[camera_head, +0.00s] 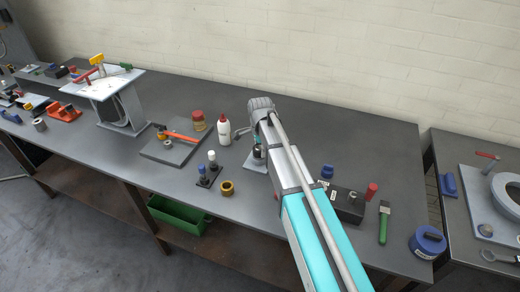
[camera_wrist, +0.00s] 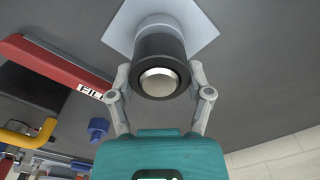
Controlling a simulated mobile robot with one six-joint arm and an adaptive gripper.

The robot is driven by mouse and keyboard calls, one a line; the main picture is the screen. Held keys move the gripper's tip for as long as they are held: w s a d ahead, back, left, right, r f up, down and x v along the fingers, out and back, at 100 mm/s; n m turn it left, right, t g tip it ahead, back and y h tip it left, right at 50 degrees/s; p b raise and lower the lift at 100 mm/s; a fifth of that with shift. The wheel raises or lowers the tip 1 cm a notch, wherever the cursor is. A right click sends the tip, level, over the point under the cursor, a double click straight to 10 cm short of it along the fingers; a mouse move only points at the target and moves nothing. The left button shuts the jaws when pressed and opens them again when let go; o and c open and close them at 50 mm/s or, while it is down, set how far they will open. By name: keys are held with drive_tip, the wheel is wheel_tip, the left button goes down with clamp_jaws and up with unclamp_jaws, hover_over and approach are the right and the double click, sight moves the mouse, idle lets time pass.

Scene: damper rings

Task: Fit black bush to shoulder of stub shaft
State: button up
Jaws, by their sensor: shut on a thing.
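The black bush (camera_wrist: 160,48) is around the stub shaft in the wrist view. The shaft's bright round end (camera_wrist: 158,82) shows through its bore. A wider grey part of the stub shaft (camera_wrist: 157,21) shows beyond the bush, above a pale square base plate (camera_wrist: 203,22). Whether the bush touches the shoulder I cannot tell. My gripper (camera_wrist: 160,76) is shut on the bush, one finger on each side. In the head view my arm partly hides this spot; a dark piece (camera_head: 258,151) shows above the pale plate (camera_head: 250,164).
A white bottle (camera_head: 224,131), a brass ring (camera_head: 227,188) and a small stand with blue- and white-topped posts (camera_head: 207,178) lie left of my arm. A dark block (camera_head: 347,204) and green-handled brush (camera_head: 383,225) lie right. A red bar (camera_wrist: 60,66) shows in the wrist view.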

drive_tip(key=shift+f+b, duration=0.45)
drive_tip(key=shift+f, duration=0.15)
idle(0.7)
drive_tip(key=o, duration=1.3)
drive_tip(key=shift+r, duration=0.1)
